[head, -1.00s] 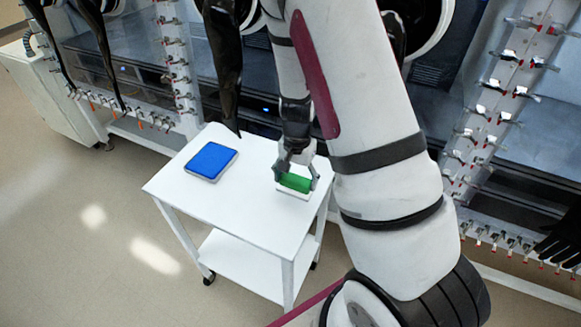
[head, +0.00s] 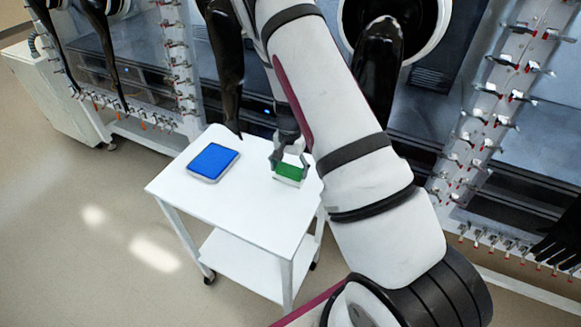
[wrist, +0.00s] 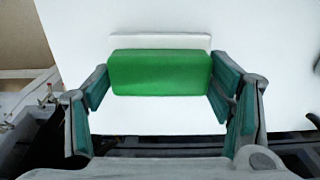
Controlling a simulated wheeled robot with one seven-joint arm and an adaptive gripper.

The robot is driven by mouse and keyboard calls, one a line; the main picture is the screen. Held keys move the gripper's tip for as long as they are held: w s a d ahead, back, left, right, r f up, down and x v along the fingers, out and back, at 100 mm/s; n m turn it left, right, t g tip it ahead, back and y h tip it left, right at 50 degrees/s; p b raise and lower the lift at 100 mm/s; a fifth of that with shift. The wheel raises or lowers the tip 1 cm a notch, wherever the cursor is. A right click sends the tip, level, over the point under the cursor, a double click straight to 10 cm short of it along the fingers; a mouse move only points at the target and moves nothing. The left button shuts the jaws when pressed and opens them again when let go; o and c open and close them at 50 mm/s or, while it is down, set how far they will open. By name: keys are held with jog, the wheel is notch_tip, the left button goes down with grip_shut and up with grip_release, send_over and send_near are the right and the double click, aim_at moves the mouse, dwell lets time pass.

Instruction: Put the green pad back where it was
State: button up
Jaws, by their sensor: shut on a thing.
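The green pad (head: 289,172) is between the fingers of my gripper (head: 289,163) at the right part of the white cart top (head: 240,212). In the wrist view the green pad (wrist: 160,72) spans between the two fingers of my gripper (wrist: 160,88), which are shut on its ends. A white strip (wrist: 160,42) shows just beyond the pad. I cannot tell whether the pad touches the surface below. A blue pad (head: 213,161) with a pale rim lies on the left part of the cart top.
The cart has a lower white shelf (head: 245,262). Black gloves (head: 226,70) hang from the glovebox ports behind, one reaching close to the cart's back edge. The cart top between the two pads and toward the front is clear. Open floor (head: 90,250) lies left.

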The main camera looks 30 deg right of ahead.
jog(key=o, duration=1.1)
jog(key=shift+o, duration=0.2)
jog(key=shift+r, duration=0.1)
notch_tip(320, 180, up, 12)
jog(key=b, duration=0.2)
notch_tip(320, 180, up, 12)
jog(key=n+t+y, duration=0.1)
jog(key=n+t, duration=0.1)
jog(key=n, duration=0.1)
send_over(290, 168)
jog(key=s+a, duration=0.4)
jog(key=a, duration=0.2)
jog(key=s+a+r+n+t, duration=0.1)
jog(key=s+a+r+n, duration=0.2)
jog(key=s+r, duration=0.4)
jog(key=s+a+r+n+t+h, duration=0.1)
jog(key=s+a+r+n, duration=0.3)
jog(key=s, duration=0.9)
jog(key=shift+s+a+r+n+t, duration=0.3)
jog(key=shift+r+n+t, duration=0.45)
jog(key=shift+r, duration=0.65)
